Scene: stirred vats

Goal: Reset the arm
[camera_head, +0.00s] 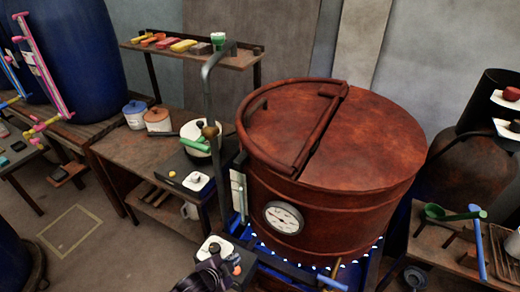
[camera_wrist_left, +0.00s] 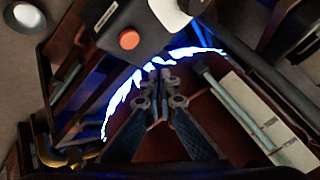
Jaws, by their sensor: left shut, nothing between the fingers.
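Whether the fingertips touch the box I cannot tell. My right gripper is not in view.
A large rusty red vat (camera_head: 340,150) with a round dial (camera_head: 284,218) stands right of the gripper, above a blue-lit base. A wooden bench (camera_head: 140,160) with pots stands at left. A side table (camera_head: 440,245) holds a green ladle at right. Open floor lies lower left.

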